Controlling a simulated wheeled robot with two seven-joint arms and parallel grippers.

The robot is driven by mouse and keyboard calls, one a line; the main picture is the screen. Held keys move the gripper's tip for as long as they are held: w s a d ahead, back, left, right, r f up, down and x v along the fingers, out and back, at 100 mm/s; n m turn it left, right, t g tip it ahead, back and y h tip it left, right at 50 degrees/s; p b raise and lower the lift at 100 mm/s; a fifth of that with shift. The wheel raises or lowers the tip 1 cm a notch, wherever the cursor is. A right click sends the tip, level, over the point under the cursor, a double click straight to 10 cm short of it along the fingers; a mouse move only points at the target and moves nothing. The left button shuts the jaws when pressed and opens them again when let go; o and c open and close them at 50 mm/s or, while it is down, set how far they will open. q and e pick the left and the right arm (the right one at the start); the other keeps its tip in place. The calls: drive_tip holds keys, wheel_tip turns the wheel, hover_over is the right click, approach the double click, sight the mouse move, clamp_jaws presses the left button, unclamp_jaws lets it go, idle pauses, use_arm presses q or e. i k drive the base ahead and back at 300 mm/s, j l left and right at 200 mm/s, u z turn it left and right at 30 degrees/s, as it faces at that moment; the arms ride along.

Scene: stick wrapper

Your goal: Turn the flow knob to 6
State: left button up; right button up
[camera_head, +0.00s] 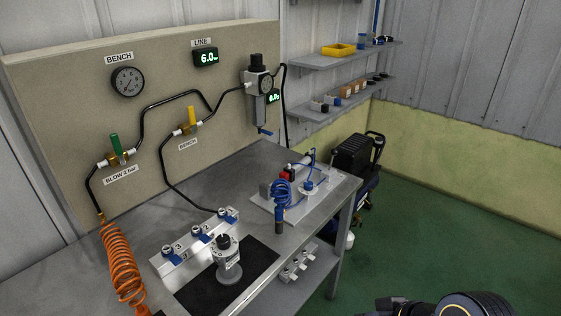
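A small upright device (228,265) with a black knob (223,242) on top stands on a black mat (197,296) on the bench. A wall-mounted regulator (258,82) also has a black knob (257,62) on top. I cannot tell which of these is the flow knob, and no scale numbers are readable on either. Black parts of my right arm, one with a yellow ring, show at the bottom right edge, well away from both knobs. No gripper fingers can be made out. My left arm is not in view.
A white manifold (197,243) with blue-collared fittings lies behind the mat. A coiled orange hose (122,262) hangs at the left. A plate with a blue coiled hose (281,194) stands at the bench's right. The LINE display (205,58) reads 6.0.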

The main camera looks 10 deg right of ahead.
sight(307, 185)
drive_tip(key=i+l+u, duration=0.2)
drive_tip(key=l, duration=0.2)
drive_tip(key=i+l+u, duration=0.2)
drive_tip(key=l, duration=0.2)
drive_tip(key=i+l+u, duration=0.15)
drive_tip(key=l, duration=0.3)
drive_tip(key=i+l+u, duration=0.2)
drive_tip(key=l, duration=0.25)
drive_tip(key=l+u, duration=0.2)
drive_tip(key=l, duration=0.25)
drive_tip(key=l+u, duration=0.2)
drive_tip(key=l, duration=0.3)
